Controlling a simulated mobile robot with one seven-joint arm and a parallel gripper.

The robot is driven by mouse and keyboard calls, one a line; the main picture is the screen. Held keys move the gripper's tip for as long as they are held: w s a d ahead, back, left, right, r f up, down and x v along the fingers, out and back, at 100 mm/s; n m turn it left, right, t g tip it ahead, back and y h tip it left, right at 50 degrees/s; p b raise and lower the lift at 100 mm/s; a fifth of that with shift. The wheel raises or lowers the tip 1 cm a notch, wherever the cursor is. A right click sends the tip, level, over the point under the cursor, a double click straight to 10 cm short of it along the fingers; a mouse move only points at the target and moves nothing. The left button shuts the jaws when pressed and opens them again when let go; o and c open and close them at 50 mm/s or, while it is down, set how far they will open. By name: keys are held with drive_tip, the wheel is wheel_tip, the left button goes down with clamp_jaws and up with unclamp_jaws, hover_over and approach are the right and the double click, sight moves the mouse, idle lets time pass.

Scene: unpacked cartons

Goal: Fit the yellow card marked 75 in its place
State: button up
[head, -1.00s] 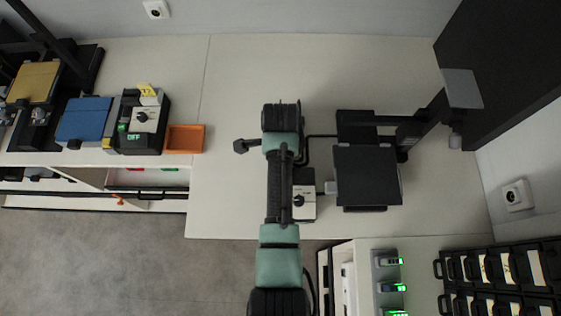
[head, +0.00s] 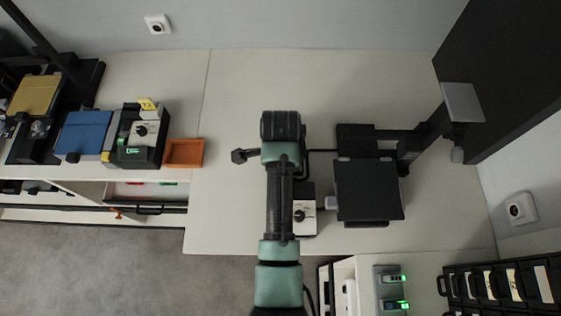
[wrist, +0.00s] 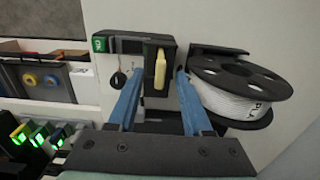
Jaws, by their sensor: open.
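In the head view a small yellow card (head: 148,104) with dark marks too small to read stands on the black-and-white device (head: 143,137) at the left, which has a knob and a green OFF display. In the wrist view a pale yellow upright piece (wrist: 160,68) sits at a black block (wrist: 158,88) on another device with a green label; I see no number on it. My gripper (wrist: 154,80) is open, its blue fingers apart on either side of that block and not visibly touching it. In the head view my arm hides the gripper.
A spool of white filament (wrist: 240,92) stands close to the right finger. An orange tray (head: 184,153) and a blue slab (head: 84,132) lie at the left. A black plate (head: 368,189) stands right of the arm. The counter behind the arm is clear.

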wheel_tip(320, 180, up, 10)
drive_tip(key=p, duration=0.1)
drive_tip(key=shift+p, duration=0.3)
idle(0.4)
